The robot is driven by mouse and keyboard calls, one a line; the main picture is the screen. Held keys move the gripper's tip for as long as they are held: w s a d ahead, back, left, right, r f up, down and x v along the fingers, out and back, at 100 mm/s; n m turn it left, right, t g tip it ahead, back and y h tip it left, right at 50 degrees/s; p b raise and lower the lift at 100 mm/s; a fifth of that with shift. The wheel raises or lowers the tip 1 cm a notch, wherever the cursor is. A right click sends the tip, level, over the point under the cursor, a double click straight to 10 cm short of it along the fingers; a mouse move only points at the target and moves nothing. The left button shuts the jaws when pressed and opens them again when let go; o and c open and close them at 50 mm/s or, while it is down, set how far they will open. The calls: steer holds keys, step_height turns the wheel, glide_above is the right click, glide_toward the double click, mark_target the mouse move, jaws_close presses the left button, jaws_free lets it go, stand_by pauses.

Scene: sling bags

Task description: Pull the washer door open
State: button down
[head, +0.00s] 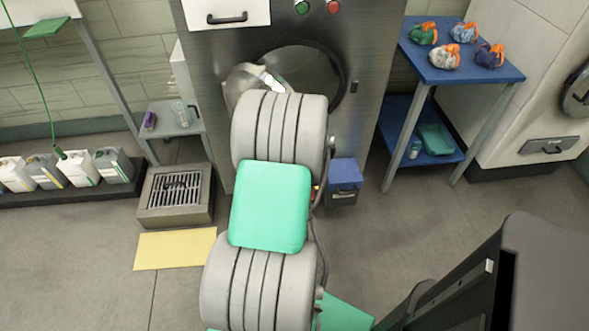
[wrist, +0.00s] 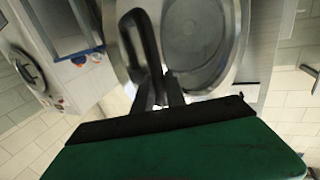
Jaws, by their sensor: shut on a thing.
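The washer (head: 215,60) is a grey steel machine at the back of the head view. Its round opening (head: 325,85) shows dark, and the round door (head: 242,78) stands swung out to the left of it, partly open. My arm covers the door's lower part. In the wrist view the door (wrist: 195,45) fills the upper middle, with its black handle (wrist: 139,38) on the left side. My gripper (wrist: 158,88) is shut on the handle's near end. In the head view my gripper is hidden behind my arm.
A blue table (head: 460,72) with several tied bundles stands to the right. A small shelf (head: 172,122), floor drain box (head: 175,195) and several jugs (head: 80,168) are left.

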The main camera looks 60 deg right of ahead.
steer(key=shift+w+d+r, duration=0.1)
steer(key=shift+d+r, duration=0.05)
steer(key=c, duration=1.4)
jaws_free()
steer(key=shift+o, duration=0.2)
